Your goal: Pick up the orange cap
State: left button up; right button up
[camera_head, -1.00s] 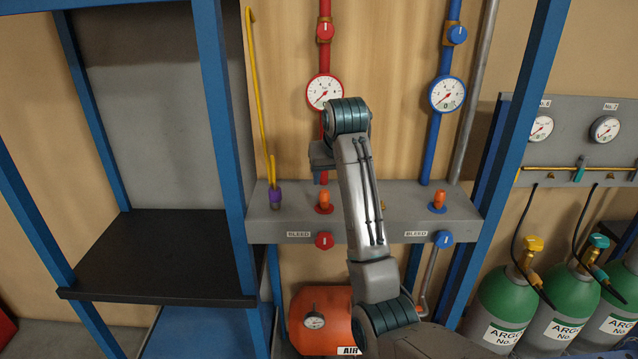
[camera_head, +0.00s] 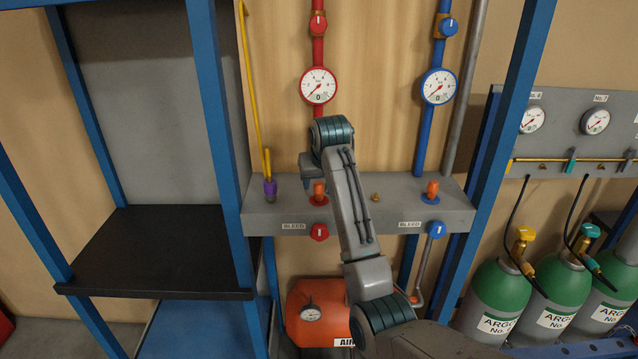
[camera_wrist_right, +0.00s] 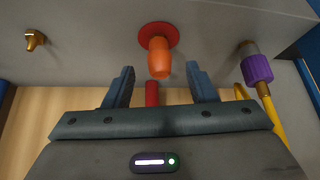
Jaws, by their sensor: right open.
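An orange cap (camera_head: 319,190) stands on a red round flange on the grey shelf of the panel. It also shows in the right wrist view (camera_wrist_right: 159,65), ahead of the fingertips and roughly centred in the gap. A second orange cap (camera_head: 432,188) stands on a blue flange farther right on the shelf. My right gripper (camera_wrist_right: 158,80) is open and empty, with its two dark fingers spread. In the head view the right gripper (camera_head: 311,180) is just above the left cap and partly overlaps it. My left gripper is out of view.
A purple fitting (camera_head: 270,188) with a yellow pipe stands left of the near cap. A small brass fitting (camera_head: 375,197) is on its right. Red and blue pipes with gauges rise behind the shelf. A blue frame post (camera_head: 212,120) stands at the left.

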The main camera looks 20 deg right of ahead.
jog(key=shift+p+x, duration=0.4)
jog(key=shift+x, duration=0.65)
jog(key=shift+w+f, duration=0.2)
jog(key=shift+f, duration=0.05)
jog(key=c, duration=1)
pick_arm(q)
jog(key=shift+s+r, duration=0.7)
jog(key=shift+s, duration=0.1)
pick_arm(e)
jog(key=shift+c, duration=0.2)
jog(key=shift+r, duration=0.2)
